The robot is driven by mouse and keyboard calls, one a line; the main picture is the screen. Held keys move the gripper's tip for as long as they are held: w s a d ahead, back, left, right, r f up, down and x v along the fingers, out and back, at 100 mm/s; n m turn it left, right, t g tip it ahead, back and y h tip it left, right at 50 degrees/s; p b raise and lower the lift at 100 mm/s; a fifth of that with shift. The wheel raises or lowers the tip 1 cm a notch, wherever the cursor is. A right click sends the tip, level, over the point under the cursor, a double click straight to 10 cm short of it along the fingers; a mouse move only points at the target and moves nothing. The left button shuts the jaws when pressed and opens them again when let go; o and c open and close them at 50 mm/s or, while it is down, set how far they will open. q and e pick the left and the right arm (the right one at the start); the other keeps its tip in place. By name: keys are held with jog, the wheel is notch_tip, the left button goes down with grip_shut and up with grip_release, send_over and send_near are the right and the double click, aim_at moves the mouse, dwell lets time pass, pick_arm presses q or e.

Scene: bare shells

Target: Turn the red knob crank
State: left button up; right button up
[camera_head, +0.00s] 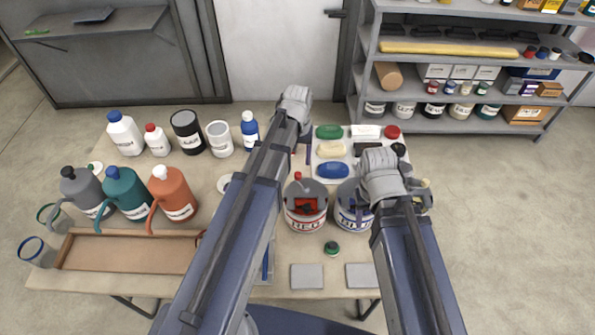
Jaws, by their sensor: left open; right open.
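A small red knob (298,175) stands up at the back of a white can labelled RED (305,212), whose open top shows red inside. The knob's crank arm is too small to make out. My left gripper (307,152) is open, behind and above the red knob and apart from it; its own arm hides part of it. My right gripper (363,208) is open by the can with a blue label (348,219); its wrist and arm hide much of it.
A yellow knob (425,183) shows right of my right wrist. A small green-topped jar (331,248) and grey pads (307,276) lie in front of the cans. Jugs (173,194) and a wooden tray (125,253) fill the left.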

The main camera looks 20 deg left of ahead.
aim_at(298, 173)
pick_arm(q)
notch_tip(298, 173, down, 7)
jog(key=b, duration=0.6)
jog(key=shift+f+b, duration=0.15)
jog(key=shift+b, duration=0.25)
jog(key=shift+c, duration=0.4)
grip_shut()
